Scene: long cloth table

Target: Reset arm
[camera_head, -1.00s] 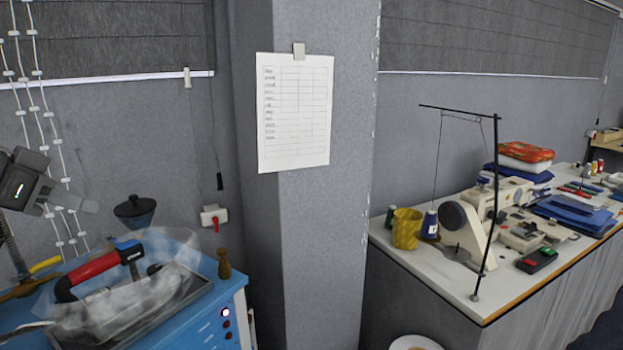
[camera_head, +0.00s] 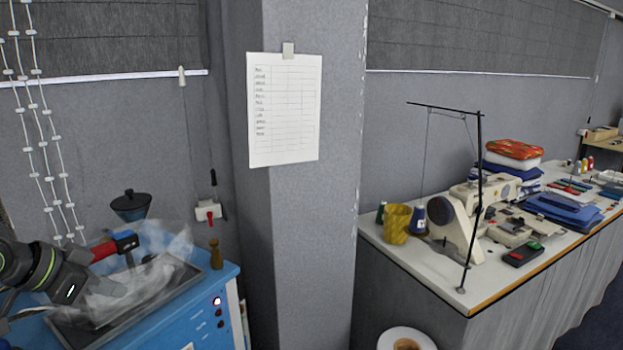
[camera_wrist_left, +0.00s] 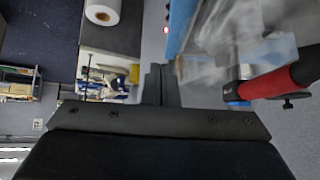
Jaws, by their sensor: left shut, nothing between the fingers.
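My left gripper (camera_head: 116,288) comes in from the left edge in the camera_head view. It is over the blue bench, in front of the red-handled tool (camera_head: 112,247) and a clear plastic bag (camera_head: 152,277). In the left wrist view the gripper's fingers (camera_wrist_left: 160,85) are shut together with nothing between them. The red handle (camera_wrist_left: 275,82) shows there to the right of the fingers. I cannot tell whether the gripper touches the bag. My right gripper is not in view.
A blue bench (camera_head: 212,299) stands at the left, with a dark tray (camera_head: 180,287) and a wooden peg (camera_head: 215,254) on it. A grey pillar (camera_head: 310,230) is in the middle. A sewing table (camera_head: 400,262) is at the right. A white roll (camera_head: 385,341) sits low between them.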

